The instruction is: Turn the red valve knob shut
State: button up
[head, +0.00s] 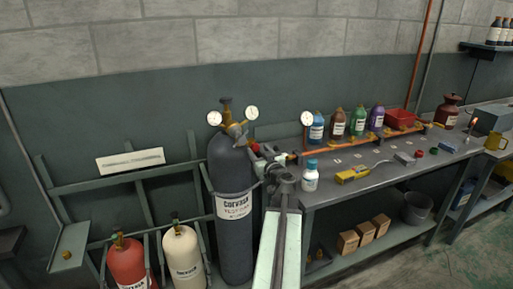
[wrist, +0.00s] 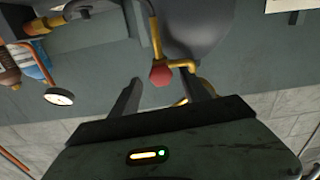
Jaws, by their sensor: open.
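The red valve knob (wrist: 161,75) is a small faceted knob on brass fittings at the neck of a dark grey gas cylinder (wrist: 197,28). In the head view the knob (head: 255,148) shows as a small red spot right of the cylinder's top (head: 230,165), partly hidden by my gripper. My gripper (wrist: 163,88) is open in the wrist view, one finger on each side of the knob's line. The knob shows between and just beyond the fingertips, with no clear contact. In the head view my gripper (head: 268,160) is close beside the cylinder's neck.
Two pressure gauges (head: 251,113) flank the cylinder's top. A copper pipe (head: 350,146) with another gauge runs along the workbench (head: 385,188). A white bottle (head: 310,177) stands near my arm. Red (head: 128,262) and cream (head: 183,255) cylinders stand at lower left.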

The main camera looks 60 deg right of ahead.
aim_at(257, 148)
jog(key=x, duration=0.3)
jog(key=shift+w+d, duration=0.2)
jog(key=shift+w, duration=0.1)
grip_shut()
jog(key=shift+s+d+r, duration=0.1)
jog(key=shift+d, duration=0.15)
jog(key=shift+a, duration=0.15)
jog(key=shift+m, duration=0.3)
